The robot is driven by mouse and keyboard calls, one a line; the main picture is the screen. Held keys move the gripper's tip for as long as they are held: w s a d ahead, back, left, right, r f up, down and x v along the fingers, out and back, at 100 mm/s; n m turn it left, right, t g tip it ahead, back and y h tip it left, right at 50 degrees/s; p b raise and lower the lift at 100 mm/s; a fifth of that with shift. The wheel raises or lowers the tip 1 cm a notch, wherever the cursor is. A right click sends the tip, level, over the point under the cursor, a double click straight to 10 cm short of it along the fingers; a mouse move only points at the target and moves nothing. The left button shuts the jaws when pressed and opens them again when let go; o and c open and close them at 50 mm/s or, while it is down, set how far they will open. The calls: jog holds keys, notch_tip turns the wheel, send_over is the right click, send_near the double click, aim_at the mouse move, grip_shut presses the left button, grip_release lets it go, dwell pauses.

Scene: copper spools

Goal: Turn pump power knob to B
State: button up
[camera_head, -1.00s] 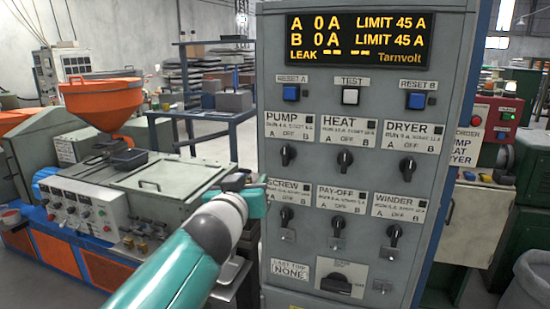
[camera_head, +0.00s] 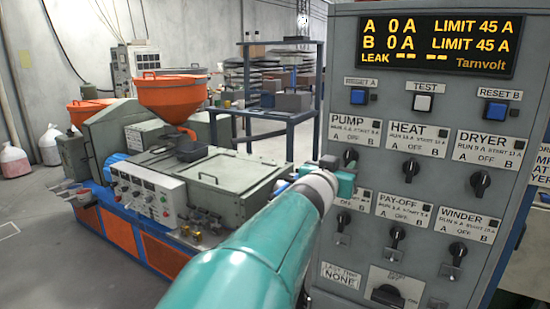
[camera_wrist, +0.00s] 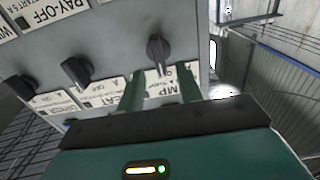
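The grey panel (camera_head: 430,185) carries a PUMP label (camera_head: 355,128) with A, OFF and B marks. The pump knob (camera_head: 350,156) is black; its handle looks roughly upright, toward OFF. My gripper (camera_head: 345,180) is at the panel's left edge, just below the pump knob in the head view. The wrist view shows the panel upside down. There the two teal fingers (camera_wrist: 160,90) are apart with nothing between them. The pump knob (camera_wrist: 158,50) lies beyond their tips, in line with the gap and apparently not touched. The fingers partly cover the PUMP label.
The heat knob (camera_head: 411,169) and dryer knob (camera_head: 481,183) are to the right, with another row of knobs below. The display (camera_head: 437,42) reads 0 A for A and B. A machine with an orange hopper (camera_head: 168,92) stands left. Open floor is at far left.

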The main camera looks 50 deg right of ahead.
aim_at(347, 159)
jog(key=shift+w+d, duration=0.15)
jog(key=shift+d, duration=0.95)
jog(key=shift+w+d, duration=0.15)
jog(key=shift+d, duration=0.95)
grip_shut()
